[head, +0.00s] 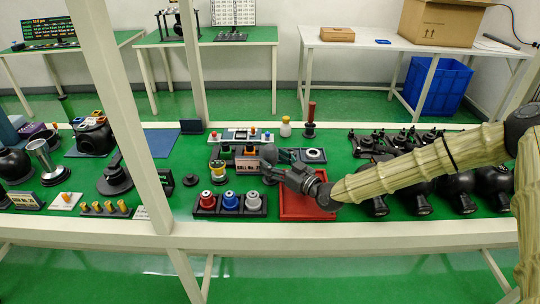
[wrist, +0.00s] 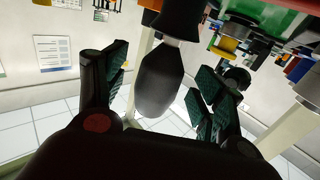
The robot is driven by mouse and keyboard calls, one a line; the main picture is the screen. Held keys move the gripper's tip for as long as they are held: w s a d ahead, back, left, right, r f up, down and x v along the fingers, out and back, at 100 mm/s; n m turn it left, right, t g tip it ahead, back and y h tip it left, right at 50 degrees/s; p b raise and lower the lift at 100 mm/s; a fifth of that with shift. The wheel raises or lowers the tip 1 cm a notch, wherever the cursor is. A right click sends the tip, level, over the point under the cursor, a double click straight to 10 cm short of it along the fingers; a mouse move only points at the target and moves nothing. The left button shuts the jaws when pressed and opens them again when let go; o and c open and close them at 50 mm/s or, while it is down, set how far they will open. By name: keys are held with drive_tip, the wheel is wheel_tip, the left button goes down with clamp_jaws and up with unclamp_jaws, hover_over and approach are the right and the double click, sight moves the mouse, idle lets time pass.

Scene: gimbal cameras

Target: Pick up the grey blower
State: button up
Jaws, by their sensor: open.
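The grey blower (wrist: 158,82) shows in the wrist view as a dark grey bulb with a light collar and a black part at its top. It lies between the two spread fingers of my gripper (wrist: 160,88), with gaps visible on both sides. In the head view a rounded grey shape, likely the blower (head: 268,153), is at the end of my gripper (head: 272,165), above the middle of the green table. My gripper is open, and its fingers partly cover the blower there.
A red tray (head: 306,214) lies below my gripper. A black rack (head: 230,212) with red, blue and grey-topped items stands to its left. Black parts (head: 455,188) crowd the table to the right under my arm. A white post (head: 135,130) crosses the left side.

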sight(270, 144)
drive_tip(key=shift+x, duration=1.05)
drive_tip(key=c, duration=1.2)
drive_tip(key=shift+o, duration=0.2)
drive_tip(key=shift+r, duration=0.1)
drive_tip(key=shift+r+b, duration=0.65)
drive_tip(key=shift+r, duration=4.25)
